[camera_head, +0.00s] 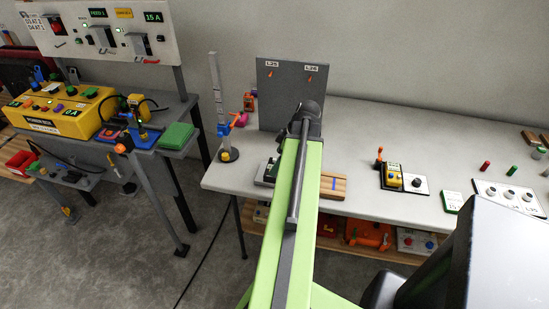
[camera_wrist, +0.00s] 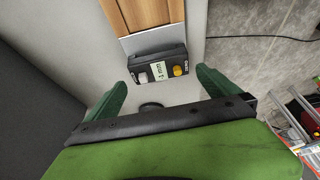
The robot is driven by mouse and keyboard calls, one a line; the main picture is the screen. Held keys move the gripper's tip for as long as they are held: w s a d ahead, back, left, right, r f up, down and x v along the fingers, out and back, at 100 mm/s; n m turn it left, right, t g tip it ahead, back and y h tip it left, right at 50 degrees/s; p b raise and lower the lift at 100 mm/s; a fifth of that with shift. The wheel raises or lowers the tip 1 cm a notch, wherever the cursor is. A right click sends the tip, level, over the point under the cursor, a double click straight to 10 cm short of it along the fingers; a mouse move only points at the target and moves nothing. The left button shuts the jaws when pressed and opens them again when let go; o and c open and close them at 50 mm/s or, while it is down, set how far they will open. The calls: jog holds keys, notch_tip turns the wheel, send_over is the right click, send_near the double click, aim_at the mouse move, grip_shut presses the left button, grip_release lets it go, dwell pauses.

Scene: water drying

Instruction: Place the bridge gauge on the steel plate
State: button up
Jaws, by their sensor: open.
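The bridge gauge, a small dark box (camera_wrist: 158,68) with a "4 mm" display, a white knob and a yellow knob, is in the middle of the wrist view. It seems to border the bare grey strip of the steel plate (camera_wrist: 150,39); I cannot tell whether they overlap. A wooden board (camera_wrist: 145,13) lies beyond the plate. My gripper (camera_wrist: 166,80) is open, with its green fingers apart on either side of the gauge's near side and nothing held. In the head view, a dark box (camera_head: 268,171) shows left of my green arm, which hides the gripper.
A grey upright panel (camera_head: 275,95) stands behind my arm, with a post stand (camera_head: 217,110) to its left. Striped wood (camera_head: 333,185) shows right of my arm. A yellow switch box (camera_head: 393,177) stands farther right.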

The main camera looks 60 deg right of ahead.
jog(key=a+p+v, duration=0.1)
jog(key=p+v, duration=0.4)
jog(key=v, duration=0.2)
jog(key=shift+d+r, duration=0.35)
jog(key=shift+d, duration=0.15)
jog(key=shift+s, duration=0.1)
jog(key=w+a+f+m+g, duration=0.1)
jog(key=w+a+g, duration=0.2)
jog(key=w+a, duration=1.55)
jog(key=w+a+m, duration=0.1)
jog(key=w+a, duration=0.3)
jog(key=a, duration=1.2)
jog(key=w+a+m+g+h, duration=0.1)
jog(key=w+a, duration=0.2)
jog(key=a, duration=1.3)
jog(key=shift+w+a+f, duration=0.25)
jog(key=shift+w+f, duration=0.1)
jog(key=shift+f, duration=0.1)
